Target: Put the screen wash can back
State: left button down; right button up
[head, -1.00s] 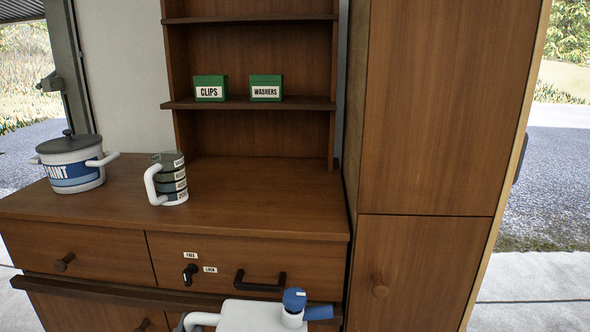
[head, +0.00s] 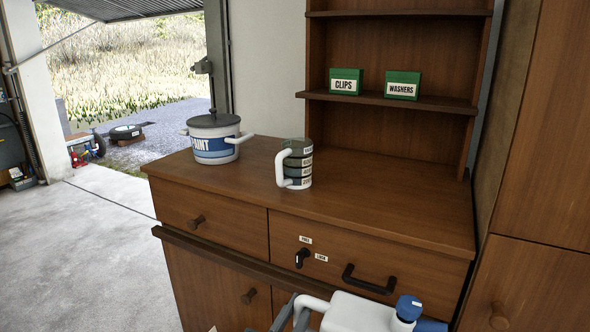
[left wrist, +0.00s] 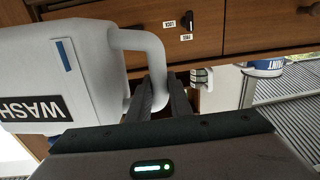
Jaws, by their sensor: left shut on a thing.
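The screen wash can (head: 358,314) is white with a blue cap and a blue spout, at the bottom edge of the head view, in front of the cabinet's drawers. In the left wrist view the can (left wrist: 85,65) shows large at the left, with a black "WASH" label and a blue strip. My left gripper (head: 292,314) is shut on the can's white handle; its dark fingers (left wrist: 158,98) meet the handle in the left wrist view. The can's lower part is cut off in the head view. My right gripper is not in view.
The wooden cabinet top (head: 390,205) holds a paint pot (head: 214,145) and a measuring jug (head: 298,165); its right part is clear. Green "CLIPS" (head: 345,80) and "WASHERS" (head: 402,84) boxes stand on a shelf above. A tall cupboard (head: 545,170) stands at the right.

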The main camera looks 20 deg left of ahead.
pick_arm(q)
jog(key=shift+r, duration=0.1)
jog(key=shift+s+f, duration=0.3)
jog(key=shift+s, duration=0.2)
jog(key=s+f, duration=0.3)
jog(key=s, duration=0.5)
jog(key=shift+s, duration=0.3)
jog(key=shift+d, duration=0.1)
